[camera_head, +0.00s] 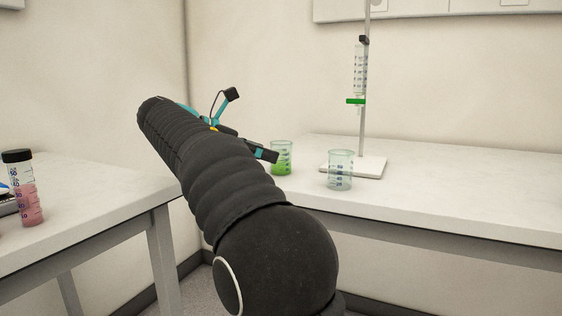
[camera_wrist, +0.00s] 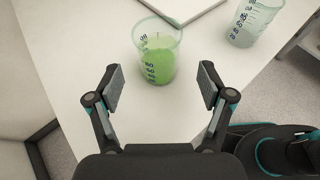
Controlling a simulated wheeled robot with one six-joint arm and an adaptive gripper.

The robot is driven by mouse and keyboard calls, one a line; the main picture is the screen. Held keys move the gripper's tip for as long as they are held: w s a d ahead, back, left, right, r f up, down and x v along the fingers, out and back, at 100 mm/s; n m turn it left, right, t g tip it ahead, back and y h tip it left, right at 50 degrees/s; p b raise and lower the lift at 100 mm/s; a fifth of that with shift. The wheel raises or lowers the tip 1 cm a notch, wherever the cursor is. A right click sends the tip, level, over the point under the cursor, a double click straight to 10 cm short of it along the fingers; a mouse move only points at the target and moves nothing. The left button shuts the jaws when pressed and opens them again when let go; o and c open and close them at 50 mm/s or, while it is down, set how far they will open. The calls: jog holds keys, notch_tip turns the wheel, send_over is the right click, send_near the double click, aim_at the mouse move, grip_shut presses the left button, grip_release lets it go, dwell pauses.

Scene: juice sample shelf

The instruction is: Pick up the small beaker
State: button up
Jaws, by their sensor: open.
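Two beakers stand upright on the right bench. One beaker (camera_head: 281,160) holds green liquid; in the wrist view this green beaker (camera_wrist: 157,60) is ahead of the fingertips, roughly centred between them. The other beaker (camera_head: 340,171) looks clear and empty, to the right; it also shows at the upper right of the wrist view (camera_wrist: 250,22). I cannot tell which is the small one; they look similar in size. My gripper (camera_wrist: 160,88) is open and empty, its two fingers apart, just short of the green beaker. In the head view my gripper (camera_head: 268,156) is partly hidden by my arm.
A stand with a white base (camera_head: 372,168) and rod holds a burette-like tube (camera_head: 359,75) with a green valve behind the beakers. The right bench (camera_head: 460,205) is clear at its right. A black-capped tube of pink liquid (camera_head: 27,190) stands on the left bench.

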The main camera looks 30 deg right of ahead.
aim_at(284, 142)
jog(key=b+x, duration=0.1)
jog(key=x, duration=0.4)
jog(key=shift+w+d+b, duration=0.1)
jog(key=shift+b, duration=0.2)
jog(key=c, duration=1.3)
jog(key=shift+r, duration=0.1)
jog(key=shift+r+p, duration=0.35)
jog(key=shift+r, duration=0.15)
jog(key=r, duration=0.1)
jog(key=r+p, duration=0.1)
jog(key=r, duration=0.1)
jog(key=shift+s+d+r, duration=0.25)
jog(key=shift+r, duration=0.1)
jog(key=shift+s+d+r+p, duration=1)
jog(key=shift+s+d+r, duration=0.3)
jog(key=shift+r, duration=0.55)
jog(key=shift+s+d+r+p, duration=1.1)
jog(key=shift+d+r, duration=0.35)
jog(key=shift+r, duration=0.4)
jog(key=shift+s+d+r+p, duration=0.95)
jog(key=shift+s+d+r, duration=0.3)
jog(key=shift+r, duration=0.65)
